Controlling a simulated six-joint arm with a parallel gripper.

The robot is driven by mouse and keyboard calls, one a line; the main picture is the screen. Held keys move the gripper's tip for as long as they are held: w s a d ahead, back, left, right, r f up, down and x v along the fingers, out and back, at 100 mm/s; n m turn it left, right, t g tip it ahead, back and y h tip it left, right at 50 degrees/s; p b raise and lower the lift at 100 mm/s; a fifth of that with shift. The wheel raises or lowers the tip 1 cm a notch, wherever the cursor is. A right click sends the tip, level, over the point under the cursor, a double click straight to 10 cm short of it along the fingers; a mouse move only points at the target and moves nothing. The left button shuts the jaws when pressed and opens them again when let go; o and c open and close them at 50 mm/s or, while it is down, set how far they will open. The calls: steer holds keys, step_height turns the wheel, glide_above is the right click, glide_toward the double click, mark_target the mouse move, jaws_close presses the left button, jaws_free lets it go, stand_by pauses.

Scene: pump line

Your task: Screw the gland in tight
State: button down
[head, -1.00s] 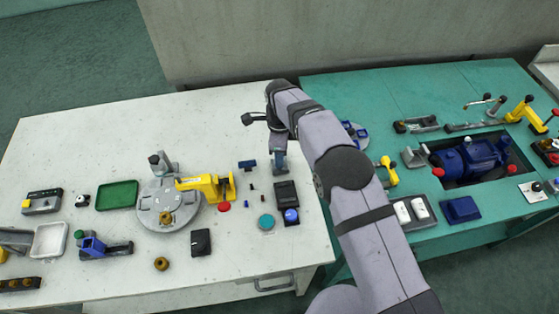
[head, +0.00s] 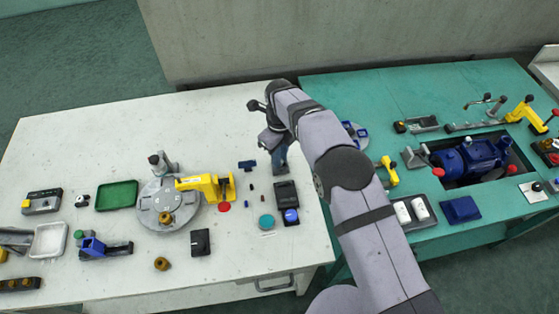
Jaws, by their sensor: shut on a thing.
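My gripper (head: 273,141) is over the right part of the white bench, pointing down. It is shut at the top of an upright blue-grey part (head: 281,158). What lies between the fingers is mostly hidden by the wrist; I take it to be the gland, but its shape does not show. How deep it sits in the part cannot be seen from here.
A grey round plate (head: 150,205) with a yellow clamp (head: 205,186) stands left of my gripper. A black tray (head: 286,196) with a blue knob is just in front. A green tray (head: 117,196) lies farther left. The teal bench (head: 400,95) holds a blue pump (head: 470,158).

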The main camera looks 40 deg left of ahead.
steer(key=c, duration=1.9)
jaws_free()
steer(key=shift+o, duration=0.2)
steer(key=shift+r, duration=0.1)
steer(key=shift+r+p, duration=1.45)
steer(key=shift+r, duration=0.7)
